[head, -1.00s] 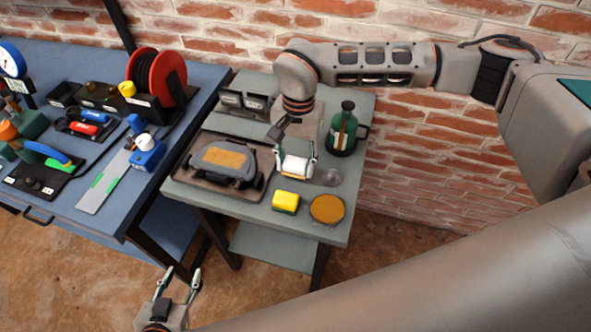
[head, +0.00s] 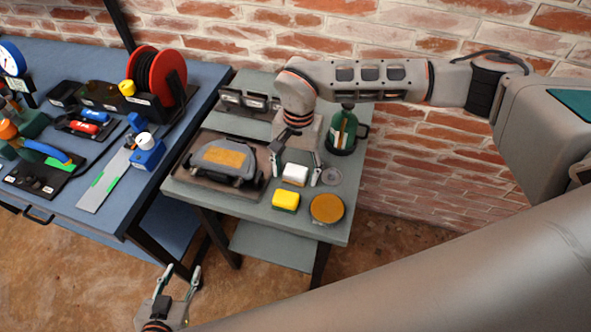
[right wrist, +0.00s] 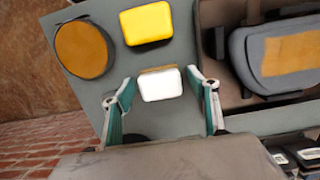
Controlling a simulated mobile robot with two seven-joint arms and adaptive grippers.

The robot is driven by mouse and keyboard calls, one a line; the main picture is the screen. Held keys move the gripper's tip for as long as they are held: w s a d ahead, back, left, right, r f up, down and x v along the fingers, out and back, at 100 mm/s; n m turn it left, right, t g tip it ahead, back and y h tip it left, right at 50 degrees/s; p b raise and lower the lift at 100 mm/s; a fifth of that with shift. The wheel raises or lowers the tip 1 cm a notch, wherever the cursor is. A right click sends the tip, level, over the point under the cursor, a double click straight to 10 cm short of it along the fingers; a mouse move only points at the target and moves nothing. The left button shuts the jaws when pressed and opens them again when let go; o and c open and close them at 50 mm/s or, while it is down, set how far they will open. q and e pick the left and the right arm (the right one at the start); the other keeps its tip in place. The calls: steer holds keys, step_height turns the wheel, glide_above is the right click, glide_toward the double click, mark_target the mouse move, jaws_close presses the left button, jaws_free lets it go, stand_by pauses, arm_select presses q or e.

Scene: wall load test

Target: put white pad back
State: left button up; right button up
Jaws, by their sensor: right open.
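The white pad (head: 295,174) lies on the grey-green side table, just behind the yellow pad (head: 285,200). In the right wrist view the white pad (right wrist: 160,84) shows a tan layer along one edge. My right gripper (head: 295,172) is open at the pad; its fingers (right wrist: 164,103) stand apart on both sides, with a gap to the pad on each side. My left gripper (head: 182,274) is open and empty, low in front of the tables.
A round tan disc (head: 327,208) lies beside the yellow pad. A dark tray (head: 190,178) with a grey tool is to the left.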

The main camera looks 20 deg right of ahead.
mark_target(297, 167)
steer(key=shift+r, duration=0.25)
step_height(297, 167, up, 12)
steer(key=w+b, duration=0.1)
steer(key=shift+d+f, duration=0.15)
steer(key=shift+d, duration=0.3)
